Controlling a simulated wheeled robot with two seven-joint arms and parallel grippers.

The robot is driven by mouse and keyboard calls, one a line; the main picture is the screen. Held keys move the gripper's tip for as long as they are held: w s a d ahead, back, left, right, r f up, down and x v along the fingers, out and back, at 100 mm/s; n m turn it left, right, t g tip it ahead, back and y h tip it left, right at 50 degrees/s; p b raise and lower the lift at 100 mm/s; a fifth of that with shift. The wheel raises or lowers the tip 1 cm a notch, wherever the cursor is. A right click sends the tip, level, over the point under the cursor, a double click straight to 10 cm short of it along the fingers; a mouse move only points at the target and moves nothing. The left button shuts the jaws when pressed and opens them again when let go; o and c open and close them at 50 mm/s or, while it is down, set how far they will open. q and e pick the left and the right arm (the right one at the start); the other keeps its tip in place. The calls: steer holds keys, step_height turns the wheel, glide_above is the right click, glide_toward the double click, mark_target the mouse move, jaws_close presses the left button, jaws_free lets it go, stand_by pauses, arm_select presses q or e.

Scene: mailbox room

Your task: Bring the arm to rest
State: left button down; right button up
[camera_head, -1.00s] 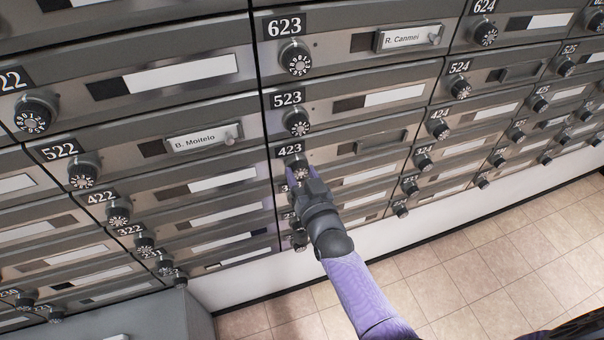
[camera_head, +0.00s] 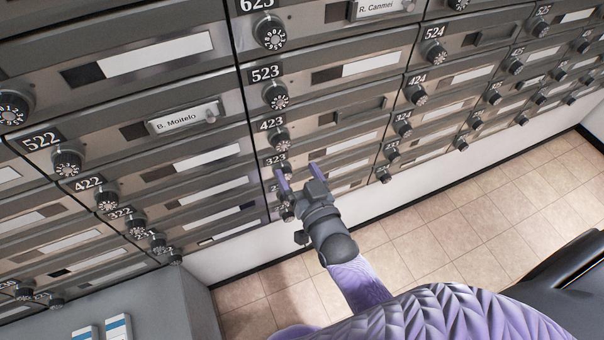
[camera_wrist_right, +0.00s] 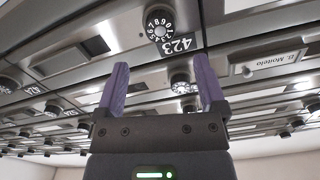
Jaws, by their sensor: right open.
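My right gripper (camera_head: 297,174) is open and empty, with two purple fingers spread apart. In the head view it is in front of the lower mailboxes, below the dial of box 423 (camera_head: 279,138). My purple right forearm comes up from the bottom right. In the right wrist view, the fingers of the gripper (camera_wrist_right: 160,85) stand apart with nothing between them. The dial of box 423 (camera_wrist_right: 159,24) shows beyond them, with its number plate beside it. The fingers appear clear of the dial. My left gripper is not in view.
A wall of mailboxes with round dials fills the upper head view, including box 523's dial (camera_head: 276,96). A name label reads B. Moitelo (camera_head: 184,118). A grey cabinet (camera_head: 165,300) with blue-and-white items stands at bottom left. The tiled floor (camera_head: 440,235) is open at right.

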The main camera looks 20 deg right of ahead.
steer(key=shift+s, duration=1.25)
steer(key=s+f+n+g+b, duration=0.1)
steer(key=s+f+g, duration=0.4)
steer(key=f, duration=0.5)
steer(key=s+f+n+g+b, duration=0.1)
steer(key=s+f+n+g, duration=0.15)
steer(key=s+f, duration=0.6)
steer(key=s+d+f+g, duration=0.2)
steer(key=s+f+g, duration=0.3)
steer(key=s, duration=0.5)
steer(key=s+d+f+n+g+b, duration=0.1)
steer(key=s+d+f+g, duration=0.1)
steer(key=s+f+g, duration=0.3)
steer(key=s+f, duration=0.3)
steer(key=s, duration=0.2)
steer(key=shift+d+f+h, duration=0.15)
steer(key=shift+d+h, duration=0.2)
steer(key=shift+h, duration=0.05)
